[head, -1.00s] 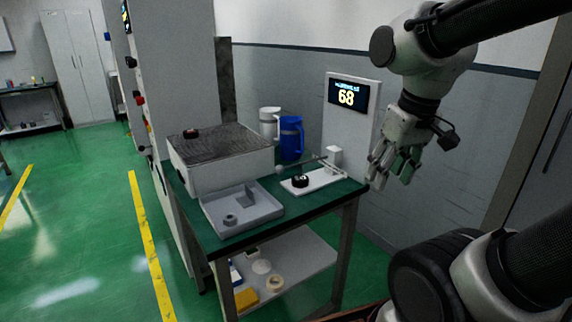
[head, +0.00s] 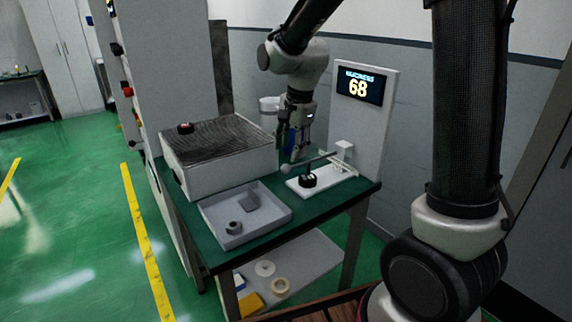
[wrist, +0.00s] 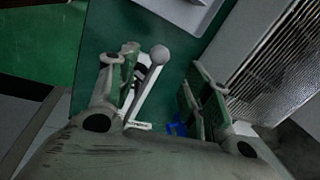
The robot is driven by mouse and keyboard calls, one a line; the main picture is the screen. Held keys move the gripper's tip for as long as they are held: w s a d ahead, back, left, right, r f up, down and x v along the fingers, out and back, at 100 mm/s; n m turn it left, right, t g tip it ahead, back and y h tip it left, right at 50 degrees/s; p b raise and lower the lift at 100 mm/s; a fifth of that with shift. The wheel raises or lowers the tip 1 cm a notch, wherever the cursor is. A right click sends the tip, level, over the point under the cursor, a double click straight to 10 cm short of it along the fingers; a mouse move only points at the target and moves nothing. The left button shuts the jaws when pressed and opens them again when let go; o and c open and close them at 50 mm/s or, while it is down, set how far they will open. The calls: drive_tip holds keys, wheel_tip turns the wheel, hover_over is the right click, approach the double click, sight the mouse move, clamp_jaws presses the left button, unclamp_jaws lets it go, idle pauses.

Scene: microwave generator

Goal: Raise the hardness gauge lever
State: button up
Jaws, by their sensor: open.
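The hardness gauge stands on the green table, with a white base plate (head: 341,177) and a display (head: 360,87) reading 68. Its lever (head: 322,158) is a thin rod ending in a grey ball, lying low and nearly level over a black round part (head: 308,180). My gripper (head: 291,150) is open and empty, pointing down just above and behind the ball end. In the wrist view, the lever's ball (wrist: 159,55) shows between the spread fingers (wrist: 165,85), nearer the left finger. I cannot tell whether that finger touches the lever.
A grey tray (head: 219,236) with small parts lies at the table's front left. A ribbed-top box (head: 222,163) stands behind it. A white jug (head: 268,106) and a blue jug stand behind my gripper, partly hidden. A lower shelf (head: 310,262) holds tape rolls.

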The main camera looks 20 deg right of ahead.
sight(287, 165)
drive_tip(key=x, duration=0.6)
drive_tip(key=shift+f, duration=0.4)
clamp_jaws()
